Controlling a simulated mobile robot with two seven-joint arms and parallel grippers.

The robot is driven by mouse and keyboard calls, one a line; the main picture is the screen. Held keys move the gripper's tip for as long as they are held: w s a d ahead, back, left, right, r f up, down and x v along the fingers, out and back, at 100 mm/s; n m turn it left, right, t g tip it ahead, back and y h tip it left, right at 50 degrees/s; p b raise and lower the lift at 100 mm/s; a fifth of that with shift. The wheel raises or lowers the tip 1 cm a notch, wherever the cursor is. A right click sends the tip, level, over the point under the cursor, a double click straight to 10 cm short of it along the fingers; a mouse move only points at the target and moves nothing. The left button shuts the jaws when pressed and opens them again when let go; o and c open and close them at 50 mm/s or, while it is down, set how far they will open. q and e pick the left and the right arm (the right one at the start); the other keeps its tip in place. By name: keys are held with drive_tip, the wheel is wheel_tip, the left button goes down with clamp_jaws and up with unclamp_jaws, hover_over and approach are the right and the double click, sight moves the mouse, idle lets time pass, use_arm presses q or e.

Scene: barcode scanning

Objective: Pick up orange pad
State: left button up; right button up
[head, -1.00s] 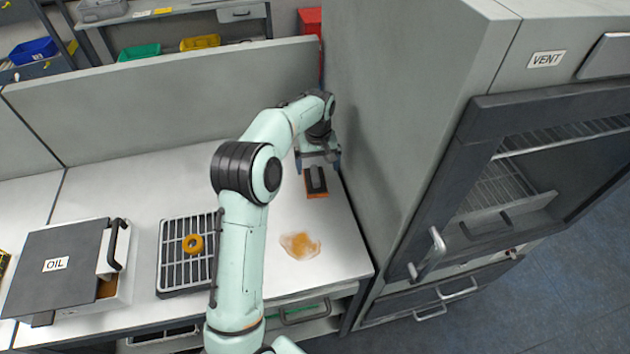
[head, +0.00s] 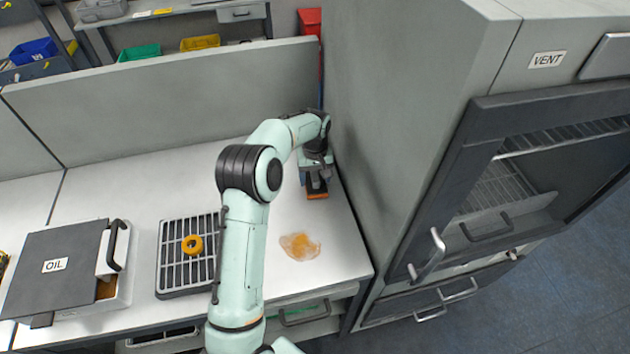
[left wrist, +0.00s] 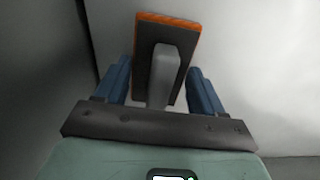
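The orange pad (head: 316,191) lies on the white worktop close to the grey cabinet's side. In the left wrist view it is a dark plate with an orange edge (left wrist: 169,18) and a grey raised handle (left wrist: 163,75). My left gripper (head: 316,172) is right over the pad from behind. In the left wrist view its two blue fingers (left wrist: 160,88) are open, one on each side of the handle, with a gap visible on both sides. My right gripper is not in view.
The tall grey cabinet (head: 400,110) marked VENT stands just right of the gripper. An orange spill (head: 300,246) lies in front of the pad. A slatted rack (head: 172,265) with an orange ring (head: 192,244) and an OIL box (head: 58,285) are to the left.

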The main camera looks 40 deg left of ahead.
sight(315, 174)
use_arm(q)
drive_tip(key=shift+r, duration=0.1)
wheel_tip(315, 174, up, 20)
drive_tip(key=shift+p, duration=0.45)
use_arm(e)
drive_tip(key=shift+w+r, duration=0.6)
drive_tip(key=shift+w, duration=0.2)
